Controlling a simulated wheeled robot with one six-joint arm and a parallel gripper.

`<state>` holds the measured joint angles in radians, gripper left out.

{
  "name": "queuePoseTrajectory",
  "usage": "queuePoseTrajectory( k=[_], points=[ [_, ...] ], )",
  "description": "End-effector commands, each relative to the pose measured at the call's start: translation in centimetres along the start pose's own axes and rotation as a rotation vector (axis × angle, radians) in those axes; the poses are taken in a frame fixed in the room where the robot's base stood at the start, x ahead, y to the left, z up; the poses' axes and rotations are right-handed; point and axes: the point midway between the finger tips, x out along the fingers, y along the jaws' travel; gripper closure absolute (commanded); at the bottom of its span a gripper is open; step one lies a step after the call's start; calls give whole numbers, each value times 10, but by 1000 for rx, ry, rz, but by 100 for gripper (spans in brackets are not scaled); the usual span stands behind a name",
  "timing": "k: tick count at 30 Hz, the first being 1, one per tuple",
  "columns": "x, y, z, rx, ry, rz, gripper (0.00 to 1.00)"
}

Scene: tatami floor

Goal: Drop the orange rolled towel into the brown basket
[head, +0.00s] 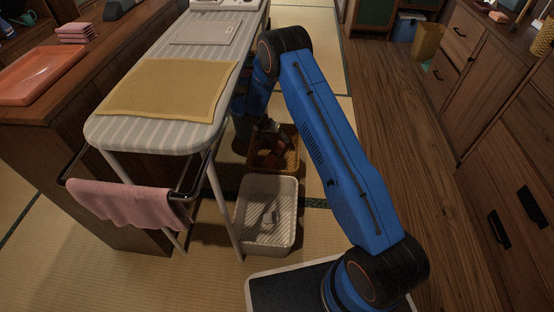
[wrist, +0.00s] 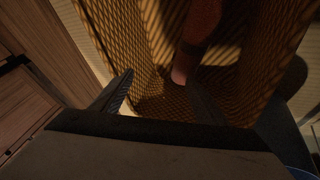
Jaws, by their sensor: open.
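The brown basket (head: 291,163) stands on the floor beside the ironing board, behind a white basket. My gripper (head: 268,128) is low over it in the head view. In the wrist view the woven basket wall (wrist: 115,25) fills much of the picture. The orange rolled towel (wrist: 199,25) shows inside it, its paler end (wrist: 180,75) towards the basket's mesh. My gripper (wrist: 163,95) is open, its fingers apart with nothing between them. The towel is beyond the fingertips, and the right finger partly overlaps it in the picture. Its far end is cut off by the frame.
The white basket (head: 267,243) holds a small grey item. The ironing board (head: 150,130) with a yellow cloth (head: 170,90) stands left, a pink towel (head: 125,203) on its rail. Wooden cabinets (head: 490,130) line the right. Wooden floor (head: 400,130) between is clear.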

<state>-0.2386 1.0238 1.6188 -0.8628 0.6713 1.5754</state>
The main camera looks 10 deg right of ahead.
Motion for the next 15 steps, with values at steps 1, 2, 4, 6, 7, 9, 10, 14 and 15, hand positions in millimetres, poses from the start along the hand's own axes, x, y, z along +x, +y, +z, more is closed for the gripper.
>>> queuePoseTrajectory(
  k=[1,2,4,6,7,9,10,14,15],
  points=[
    [0,0,0,0,0,0,32],
    [-1,0,0,0,0,0,32],
    [-4,1,-2,0,0,-1,32],
    [-10,3,-4,0,1,-1,32],
    [-13,4,-6,0,1,-1,32],
    [-23,7,-10,1,2,-2,32],
    [-28,9,-12,2,2,-3,32],
    [-48,16,-21,2,2,-2,32],
    [-54,18,-23,1,2,-2,32]
  ],
)
